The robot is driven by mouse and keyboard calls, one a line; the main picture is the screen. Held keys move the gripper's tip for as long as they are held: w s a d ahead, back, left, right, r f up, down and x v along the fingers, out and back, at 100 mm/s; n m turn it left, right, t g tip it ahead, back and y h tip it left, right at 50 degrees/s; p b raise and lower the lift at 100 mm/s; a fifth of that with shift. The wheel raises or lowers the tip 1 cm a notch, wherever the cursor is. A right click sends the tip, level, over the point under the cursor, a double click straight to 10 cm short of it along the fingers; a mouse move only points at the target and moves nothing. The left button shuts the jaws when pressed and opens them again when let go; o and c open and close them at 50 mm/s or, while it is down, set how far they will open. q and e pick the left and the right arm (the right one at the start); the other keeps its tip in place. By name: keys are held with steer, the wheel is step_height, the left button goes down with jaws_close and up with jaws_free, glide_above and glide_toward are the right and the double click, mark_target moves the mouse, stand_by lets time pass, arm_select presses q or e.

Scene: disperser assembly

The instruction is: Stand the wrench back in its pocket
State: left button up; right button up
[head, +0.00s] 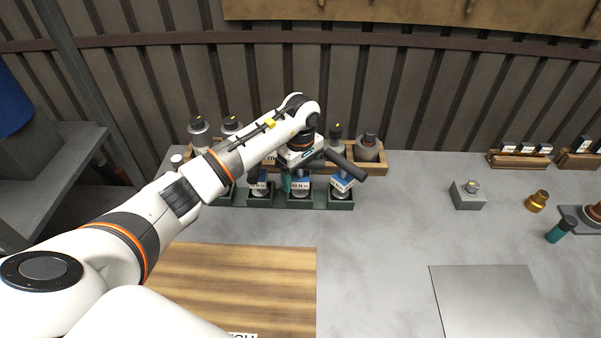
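A dark green rack of pockets (270,206) stands on the grey bench near the back wall. A dark bar-shaped handle (346,164) slants above the right part of the rack. My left gripper (303,172) is over the middle of the rack, right at the wrench handles. Its fingers are mostly hidden, so I cannot tell whether it holds a wrench. My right gripper is out of view.
A wooden rack (377,167) with dark-topped cylinders stands behind the green rack. A striped wooden board (240,280) lies in front. To the right are a grey block (467,197), a brass part (537,201) and a metal plate (490,300). The bench between is clear.

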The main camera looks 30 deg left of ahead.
arm_select(q)
steer(key=shift+r, duration=0.15)
step_height(320, 180, up, 11)
steer(key=b, duration=0.3)
steer(key=shift+r, duration=0.55)
steer(key=shift+f, duration=0.1)
